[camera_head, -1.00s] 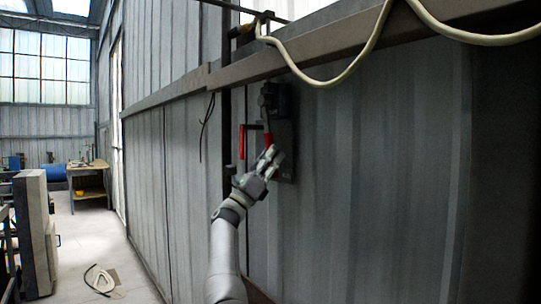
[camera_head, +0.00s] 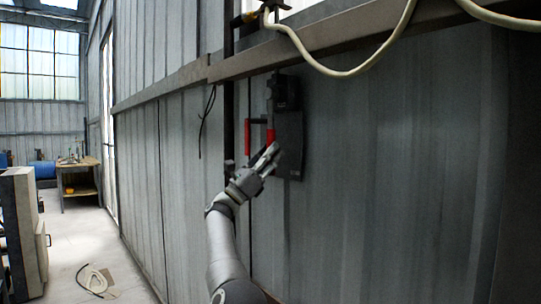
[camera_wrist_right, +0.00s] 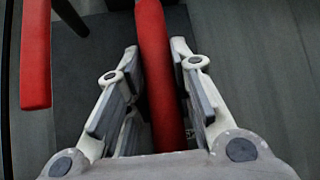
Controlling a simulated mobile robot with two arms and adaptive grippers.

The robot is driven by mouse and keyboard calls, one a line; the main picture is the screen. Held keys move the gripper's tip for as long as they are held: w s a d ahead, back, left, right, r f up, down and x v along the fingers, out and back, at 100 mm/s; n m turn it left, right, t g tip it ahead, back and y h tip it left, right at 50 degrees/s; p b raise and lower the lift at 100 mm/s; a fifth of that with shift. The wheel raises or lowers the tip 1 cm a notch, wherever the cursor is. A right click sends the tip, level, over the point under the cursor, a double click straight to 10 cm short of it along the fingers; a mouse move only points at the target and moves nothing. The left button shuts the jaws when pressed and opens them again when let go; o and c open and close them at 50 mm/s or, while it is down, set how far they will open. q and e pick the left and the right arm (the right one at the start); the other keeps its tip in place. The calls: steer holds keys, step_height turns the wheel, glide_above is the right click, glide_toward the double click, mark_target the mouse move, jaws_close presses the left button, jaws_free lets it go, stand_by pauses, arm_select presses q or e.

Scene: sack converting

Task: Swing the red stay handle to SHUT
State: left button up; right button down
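The red stay handle (camera_head: 270,136) hangs down from a dark mechanism (camera_head: 284,92) on a black plate (camera_head: 289,146) on the grey metal wall. My right gripper (camera_head: 273,155) is at the lower end of this red handle. In the right wrist view the handle (camera_wrist_right: 158,70) runs between the two fingers (camera_wrist_right: 156,50). No SHUT marking is readable. My left gripper is not in view.
A brown horizontal rail (camera_head: 225,68) crosses the wall above, with a pale hose (camera_head: 345,72) over it. A dark vertical post (camera_head: 228,120) stands left of the handle.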

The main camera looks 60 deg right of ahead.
steer(key=c, duration=1.3)
jaws_free()
steer(key=shift+w+r, duration=0.15)
steer(key=shift+r, duration=0.05)
steer(key=shift+o, duration=0.2)
steer(key=shift+f, duration=0.1)
steer(key=v, duration=1.2)
